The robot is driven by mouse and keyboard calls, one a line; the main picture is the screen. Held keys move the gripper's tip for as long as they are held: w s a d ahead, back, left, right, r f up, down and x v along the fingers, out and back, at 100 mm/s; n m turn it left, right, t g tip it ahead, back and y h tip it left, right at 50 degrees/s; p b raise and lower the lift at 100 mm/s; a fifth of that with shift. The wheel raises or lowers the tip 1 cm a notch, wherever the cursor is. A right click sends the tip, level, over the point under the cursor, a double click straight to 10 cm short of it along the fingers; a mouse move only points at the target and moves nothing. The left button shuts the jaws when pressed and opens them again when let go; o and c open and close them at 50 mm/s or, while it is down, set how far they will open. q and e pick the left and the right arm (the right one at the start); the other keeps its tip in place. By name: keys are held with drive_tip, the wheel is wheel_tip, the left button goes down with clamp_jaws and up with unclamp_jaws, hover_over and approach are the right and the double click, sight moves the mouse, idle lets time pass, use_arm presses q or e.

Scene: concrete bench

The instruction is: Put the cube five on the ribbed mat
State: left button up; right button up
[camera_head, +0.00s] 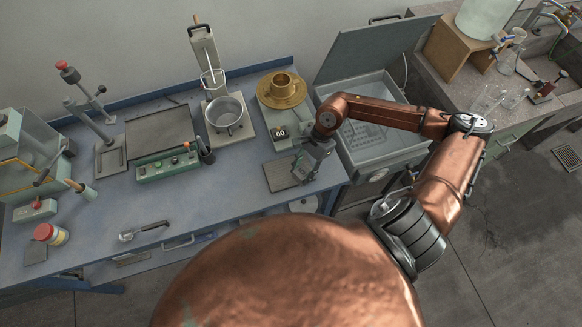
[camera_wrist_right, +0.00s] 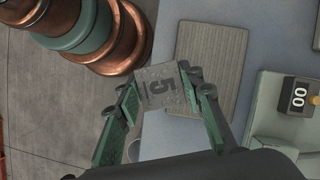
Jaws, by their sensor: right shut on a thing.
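The cube five (camera_wrist_right: 162,88) is grey with a dark 5 on its face in the right wrist view. My right gripper (camera_wrist_right: 160,96) is shut on it, with a finger on either side. The ribbed mat (camera_wrist_right: 213,60) is a grey rectangle beside the cube in that view, and the cube overlaps its near left corner. In the head view the mat (camera_head: 279,177) lies near the right end of the blue bench, and my right gripper (camera_head: 305,170) is over its right side. I cannot tell the cube's height above the bench. My left gripper is not in view.
A scale reading 00 (camera_head: 281,133) with a brass dish (camera_head: 282,90) stands just behind the mat. A hotplate with a steel pot (camera_head: 226,112) is to the left. An open-lidded tub (camera_head: 382,140) stands right of the bench. The bench (camera_head: 215,195) left of the mat is clear.

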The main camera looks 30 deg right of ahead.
drive_tip(key=s+d+r+m+t+p, duration=0.35)
drive_tip(key=s+r+m+p, duration=0.2)
drive_tip(key=m, duration=0.25)
drive_tip(key=m+p, duration=0.1)
drive_tip(key=p, duration=0.2)
hover_over(284, 171)
drive_tip(key=s+d, duration=0.2)
drive_tip(key=shift+h, duration=0.3)
wheel_tip(284, 171, down, 8)
drive_tip(key=shift+w+a+r, duration=0.1)
drive_tip(key=shift+w+a, duration=0.05)
drive_tip(key=shift+w+a+f, duration=0.2)
drive_tip(key=shift+w+f, duration=0.15)
drive_tip(key=shift+f, duration=0.2)
wheel_tip(284, 171, down, 2)
drive_tip(key=shift+f+p, duration=0.1)
drive_tip(key=shift+p, duration=0.6)
drive_tip(key=shift+f, duration=0.4)
drive_tip(key=shift+d, duration=0.1)
drive_tip(key=shift+f, duration=0.15)
drive_tip(key=o, duration=1.4)
